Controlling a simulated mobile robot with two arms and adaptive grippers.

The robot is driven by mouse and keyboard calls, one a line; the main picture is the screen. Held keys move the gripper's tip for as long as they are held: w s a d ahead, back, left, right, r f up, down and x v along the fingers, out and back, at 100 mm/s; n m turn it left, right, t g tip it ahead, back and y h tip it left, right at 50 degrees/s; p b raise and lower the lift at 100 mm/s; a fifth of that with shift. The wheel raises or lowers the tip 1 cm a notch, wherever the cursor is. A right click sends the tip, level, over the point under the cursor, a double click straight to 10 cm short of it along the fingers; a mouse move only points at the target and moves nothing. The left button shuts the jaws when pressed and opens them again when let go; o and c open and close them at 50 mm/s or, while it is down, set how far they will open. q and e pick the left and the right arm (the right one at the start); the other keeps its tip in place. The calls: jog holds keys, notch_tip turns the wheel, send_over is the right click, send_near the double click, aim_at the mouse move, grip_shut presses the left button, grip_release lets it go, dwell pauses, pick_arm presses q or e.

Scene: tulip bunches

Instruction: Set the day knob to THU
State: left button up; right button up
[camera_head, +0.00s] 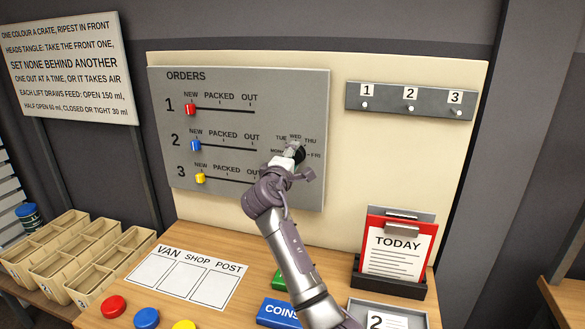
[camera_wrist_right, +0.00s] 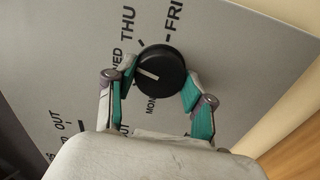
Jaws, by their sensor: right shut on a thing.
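The day knob (camera_wrist_right: 161,72) is black and round with a white pointer line, on the grey orders board (camera_head: 300,100). In the right wrist view the line points left, roughly toward WED; a finger covers part of the marks there, so the exact setting is unclear. THU (camera_wrist_right: 128,27) and FRI (camera_wrist_right: 174,16) stand above the knob in that view. My right gripper (camera_wrist_right: 158,88) is shut on the knob, one teal-padded finger on each side. In the head view my right gripper (camera_head: 292,164) hides most of the knob. My left gripper is out of view.
Red (camera_head: 190,109), blue (camera_head: 195,145) and yellow (camera_head: 200,178) sliders sit left of the knob, all at NEW. A numbered hook strip (camera_head: 410,101) is to the right. The TODAY clipboard (camera_head: 397,248) and the COINS box (camera_head: 279,313) stand on the table below, near my right arm.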

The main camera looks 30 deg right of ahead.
jog(key=shift+m+b, duration=2.2)
jog(key=shift+m, duration=0.7)
jog(key=o, duration=1.2)
jog(key=shift+c, duration=0.2)
jog(key=shift+a, duration=0.1)
jog(key=v, duration=1.2)
